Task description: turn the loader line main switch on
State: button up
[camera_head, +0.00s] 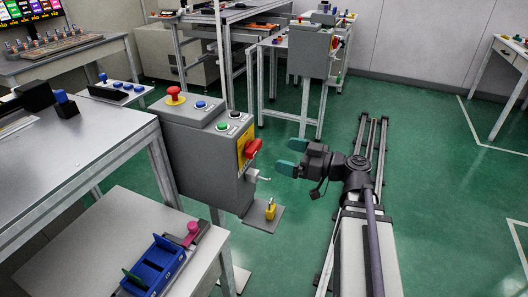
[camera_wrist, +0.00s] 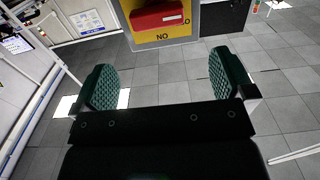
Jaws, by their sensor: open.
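The main switch is a red handle (camera_head: 253,149) on a yellow plate (camera_head: 243,161) on the right face of a grey control box (camera_head: 187,150). In the wrist view the red handle (camera_wrist: 158,17) lies crosswise at the top, above lettering that reads "NO" in this view; its upper part is cut off. My gripper (camera_head: 292,156) is open and empty, to the right of the handle and clear of it. In the wrist view its two green fingertips (camera_wrist: 167,80) stand wide apart below the handle, with only floor between them.
A metal hasp or pin (camera_head: 258,179) sticks out below the switch. A yellow padlock (camera_head: 270,210) stands on a small grey plate beneath it. The box top carries a red mushroom button (camera_head: 175,94). A second grey box (camera_head: 315,50) stands behind. Floor around my gripper is free.

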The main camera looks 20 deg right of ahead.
aim_at(258, 146)
jog(key=x, duration=1)
jog(key=shift+w+a+r, duration=0.15)
jog(key=shift+w, duration=0.2)
jog(key=c, duration=0.9)
